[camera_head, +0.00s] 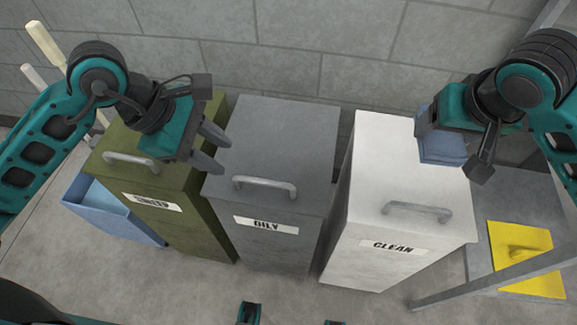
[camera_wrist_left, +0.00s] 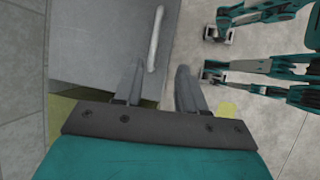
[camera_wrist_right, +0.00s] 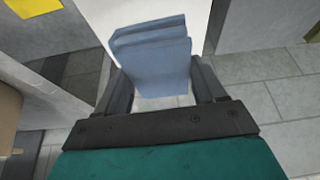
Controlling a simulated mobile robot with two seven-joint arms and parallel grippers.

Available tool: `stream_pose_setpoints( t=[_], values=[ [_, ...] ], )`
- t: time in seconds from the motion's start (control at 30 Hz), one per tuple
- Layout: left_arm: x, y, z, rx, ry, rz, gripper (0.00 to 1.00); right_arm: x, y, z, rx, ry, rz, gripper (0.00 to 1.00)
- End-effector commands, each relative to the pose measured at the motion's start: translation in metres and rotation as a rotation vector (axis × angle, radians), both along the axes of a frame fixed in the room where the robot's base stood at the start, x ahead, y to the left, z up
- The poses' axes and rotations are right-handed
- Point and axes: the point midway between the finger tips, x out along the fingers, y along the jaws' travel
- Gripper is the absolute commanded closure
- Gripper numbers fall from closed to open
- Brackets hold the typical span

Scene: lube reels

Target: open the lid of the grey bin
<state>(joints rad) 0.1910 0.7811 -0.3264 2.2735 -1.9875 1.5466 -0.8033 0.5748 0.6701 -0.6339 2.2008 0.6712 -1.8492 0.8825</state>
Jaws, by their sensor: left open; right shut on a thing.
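The grey bin (camera_head: 285,140) labelled OILY stands between the green and white bins. Its lid is shut, with a light bar handle (camera_head: 264,186) at the lid's front. The handle also shows in the left wrist view (camera_wrist_left: 156,38). My left gripper (camera_head: 219,152) is open and empty, above the left part of the grey bin near the green bin's edge, left of and apart from the handle. My right gripper (camera_wrist_right: 160,85) is shut on a folded blue cloth (camera_wrist_right: 152,50), which it holds above the white bin; the cloth also shows in the head view (camera_head: 441,148).
The green bin (camera_head: 188,215) is at left and the white CLEAN bin (camera_head: 375,170) at right, both with lids shut. A blue open tray (camera_head: 105,215) stands far left. A metal frame (camera_head: 470,293) and yellow panel (camera_head: 520,250) are at right. Floor in front is clear.

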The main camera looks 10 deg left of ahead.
Motion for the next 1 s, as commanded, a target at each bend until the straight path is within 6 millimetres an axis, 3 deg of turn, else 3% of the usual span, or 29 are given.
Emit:
stream_pose_setpoints(
  t=[0.1,0.2,0.7,1.0],
  values=[
    [0.005,0.014,-0.001,0.086,-0.033,-0.012,0.6,0.0,0.0,0.003,-0.002,0.001,0.0,0.55],
    [0.007,0.014,-0.008,0.1,-0.036,-0.012,0.6,0.0,-0.001,0.003,-0.004,0.001,0.001,0.55],
    [0.021,-0.022,-0.09,0.094,-0.033,-0.011,0.6,0.0,0.0,-0.005,-0.003,0.001,0.0,0.55],
    [0.025,-0.03,-0.109,0.096,-0.035,-0.011,0.6,0.0,0.0,-0.006,-0.002,0.001,0.0,0.55]
  ],
)
